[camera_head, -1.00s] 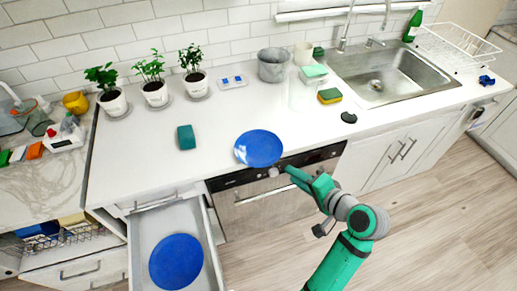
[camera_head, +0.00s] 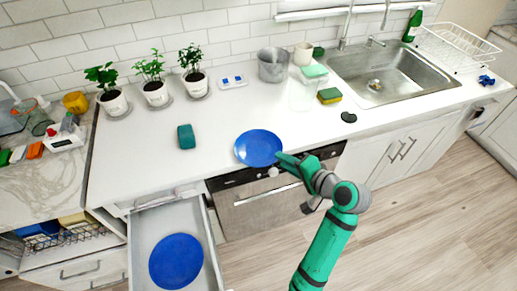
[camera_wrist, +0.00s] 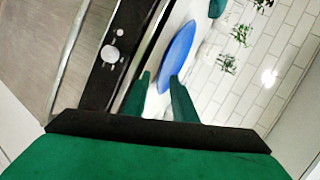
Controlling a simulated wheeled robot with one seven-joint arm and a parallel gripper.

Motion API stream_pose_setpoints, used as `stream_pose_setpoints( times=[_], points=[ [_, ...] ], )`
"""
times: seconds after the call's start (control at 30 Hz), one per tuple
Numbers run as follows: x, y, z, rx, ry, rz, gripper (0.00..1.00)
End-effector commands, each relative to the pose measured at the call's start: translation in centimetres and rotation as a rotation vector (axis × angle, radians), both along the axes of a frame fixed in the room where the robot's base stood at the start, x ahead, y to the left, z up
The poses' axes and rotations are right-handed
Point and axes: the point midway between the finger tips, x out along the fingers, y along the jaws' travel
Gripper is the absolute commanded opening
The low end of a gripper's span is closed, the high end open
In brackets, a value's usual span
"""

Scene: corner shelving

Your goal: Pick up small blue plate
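A blue plate (camera_head: 258,147) lies on the white counter near its front edge, above the oven. A second blue plate (camera_head: 176,261) lies in the open drawer at the lower left; I cannot tell for sure which is smaller. My gripper (camera_head: 279,159) is at the right rim of the counter plate. In the wrist view my gripper (camera_wrist: 161,78) is open, with two green fingers apart. The counter plate (camera_wrist: 178,52) shows edge-on there, just past the fingertips and partly between them. Whether a finger touches it cannot be told.
A teal sponge (camera_head: 186,137) lies left of the counter plate. Potted plants (camera_head: 155,93) and a grey pot (camera_head: 273,66) stand at the back. The oven front (camera_head: 265,200) is below the counter edge. The open drawer (camera_head: 208,240) juts out. A sink (camera_head: 385,75) is at the right.

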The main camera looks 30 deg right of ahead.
Motion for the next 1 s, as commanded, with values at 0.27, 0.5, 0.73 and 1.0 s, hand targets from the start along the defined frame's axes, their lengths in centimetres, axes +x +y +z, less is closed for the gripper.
stream_pose_setpoints(
  times=[0.27, 0.5, 0.73, 1.0],
  points=[
    [2.0, 0.2, -0.9, -0.001, 0.000, 0.000, 0.25],
    [2.0, 0.1, -1.0, -0.001, 0.000, 0.000, 0.13],
    [2.0, 0.1, -0.9, -0.001, -0.001, 0.000, 0.00],
    [2.0, 0.1, -0.7, -0.002, -0.003, -0.001, 0.00]
  ],
)
